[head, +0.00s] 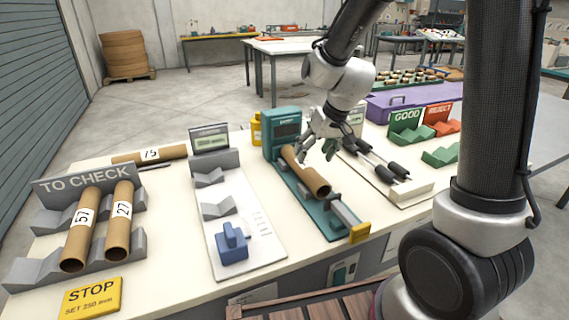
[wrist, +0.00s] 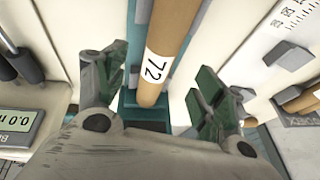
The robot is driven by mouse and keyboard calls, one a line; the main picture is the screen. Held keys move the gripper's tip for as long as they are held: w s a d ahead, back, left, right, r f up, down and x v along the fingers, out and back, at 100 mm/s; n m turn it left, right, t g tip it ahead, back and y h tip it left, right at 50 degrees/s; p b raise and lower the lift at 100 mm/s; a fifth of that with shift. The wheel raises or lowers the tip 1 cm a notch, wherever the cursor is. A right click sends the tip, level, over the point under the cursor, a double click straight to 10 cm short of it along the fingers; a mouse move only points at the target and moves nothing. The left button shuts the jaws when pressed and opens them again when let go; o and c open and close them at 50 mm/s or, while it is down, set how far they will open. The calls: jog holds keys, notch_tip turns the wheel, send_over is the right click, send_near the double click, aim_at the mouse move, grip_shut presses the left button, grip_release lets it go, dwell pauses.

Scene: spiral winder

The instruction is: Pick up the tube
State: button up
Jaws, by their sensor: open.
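A brown cardboard tube (head: 307,173) lies along the teal station (head: 336,233) in the middle of the table. In the wrist view this tube (wrist: 172,40) carries a white label reading 72. My gripper (head: 318,148) is over the tube's far part. In the wrist view the gripper (wrist: 160,82) is open, with one green-padded finger on each side of the tube and a gap to both.
Another tube, labelled 75 (head: 172,151), lies behind the rack. A grey gauge board with a blue block (head: 232,245) stands left of the station. Black-handled rollers (head: 385,173) are close on its right. Green GOOD (head: 405,123) and red REJECT (head: 439,113) holders stand farther right.

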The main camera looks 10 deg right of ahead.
aim_at(305, 163)
jog(key=shift+w+t, duration=0.3)
jog(key=x, duration=0.7)
jog(key=shift+w+a+f, duration=0.1)
jog(key=shift+w+a, duration=0.1)
jog(key=shift+w, duration=0.1)
jog(key=c, duration=1.2)
jog(key=shift+r, duration=0.25)
